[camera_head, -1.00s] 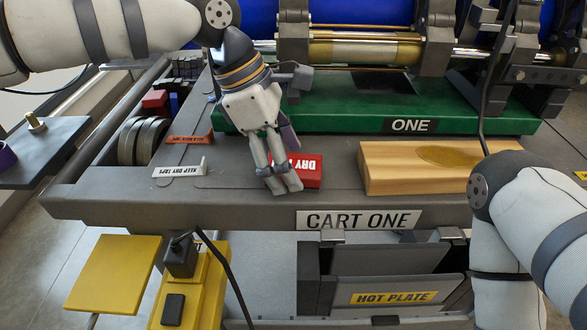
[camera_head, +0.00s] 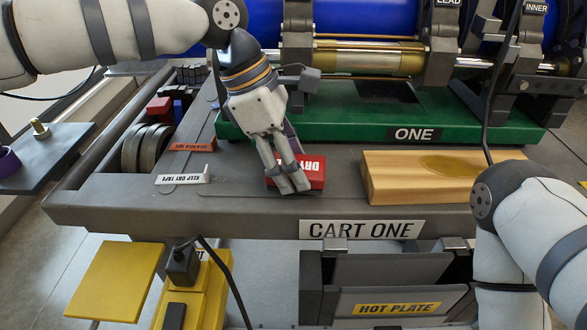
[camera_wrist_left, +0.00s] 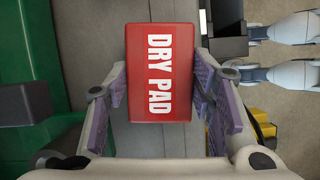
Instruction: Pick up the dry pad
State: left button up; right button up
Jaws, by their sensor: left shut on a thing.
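The dry pad (camera_head: 312,172) is a red block with white "DRY PAD" lettering. It is at the front part of the grey cart top, left of a wooden block. My left gripper (camera_head: 290,184) reaches down over it from the upper left and is shut on it. In the left wrist view the dry pad (camera_wrist_left: 160,75) lies between the purple-lined fingers of the left gripper (camera_wrist_left: 161,95). Whether the pad touches the cart top cannot be told. My right arm shows at the right edge, but its gripper is out of view.
The wooden block (camera_head: 415,188) stands right of the pad. A green base (camera_head: 340,125) labelled ONE lies behind. A white "KEEP DRY TAPE" sign (camera_head: 183,178) and an orange sign (camera_head: 193,146) stand to the left.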

pick_arm(q)
jog(key=s+d+r+p, duration=0.2)
jog(key=s+r, duration=0.9)
jog(key=s, duration=0.3)
jog(key=shift+r, duration=0.2)
pick_arm(e)
jog(key=w+r+t, duration=0.1)
jog(key=w+r, duration=0.1)
jog(key=shift+w+r, duration=0.3)
